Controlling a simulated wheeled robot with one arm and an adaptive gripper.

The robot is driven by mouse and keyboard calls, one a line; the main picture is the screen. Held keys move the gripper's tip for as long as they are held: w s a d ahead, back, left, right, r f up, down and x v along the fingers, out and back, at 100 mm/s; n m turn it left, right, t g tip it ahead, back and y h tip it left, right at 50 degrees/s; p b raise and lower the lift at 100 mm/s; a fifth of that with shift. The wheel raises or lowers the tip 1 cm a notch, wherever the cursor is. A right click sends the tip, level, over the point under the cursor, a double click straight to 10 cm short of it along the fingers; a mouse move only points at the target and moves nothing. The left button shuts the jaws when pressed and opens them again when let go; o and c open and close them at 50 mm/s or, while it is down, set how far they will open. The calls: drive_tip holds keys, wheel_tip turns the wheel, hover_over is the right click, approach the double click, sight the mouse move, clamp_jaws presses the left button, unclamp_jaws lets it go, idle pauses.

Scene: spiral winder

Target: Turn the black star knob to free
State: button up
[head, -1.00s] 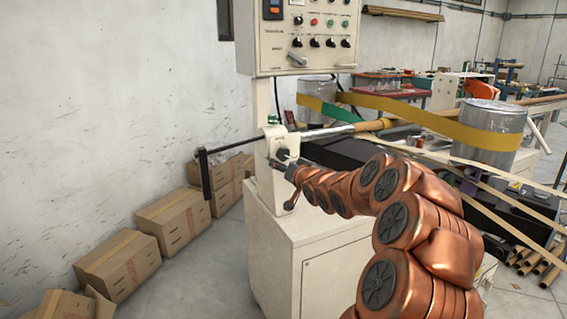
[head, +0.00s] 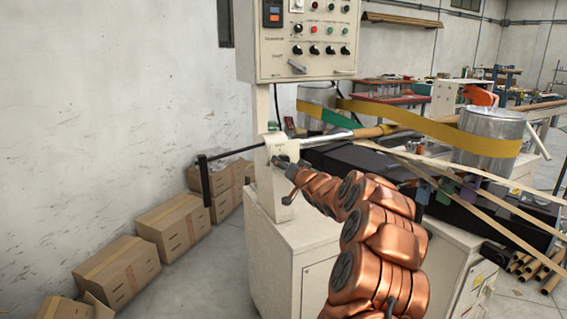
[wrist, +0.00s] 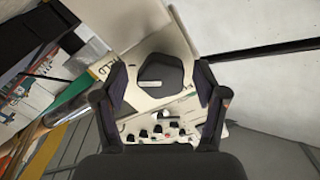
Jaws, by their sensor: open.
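The black star knob (wrist: 160,75) is in the middle of the wrist view, on a pale plate (wrist: 148,103). My gripper (wrist: 160,84) is open, with one finger on each side of the knob. I cannot tell whether the fingers touch it. In the head view my gripper (head: 286,166) is at the pale upright post of the winder (head: 266,190). The knob there is mostly hidden by my gripper.
A black crank handle (head: 205,178) sticks out left of the post on a thin rod. The control panel (head: 300,40) stands above. Yellow tape (head: 425,125) and the roll (head: 491,135) are to the right. Cardboard boxes (head: 117,266) line the wall.

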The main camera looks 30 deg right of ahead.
drive_tip(key=shift+w+r, duration=0.1)
drive_tip(key=shift+w, duration=0.4)
drive_tip(key=c, duration=1.1)
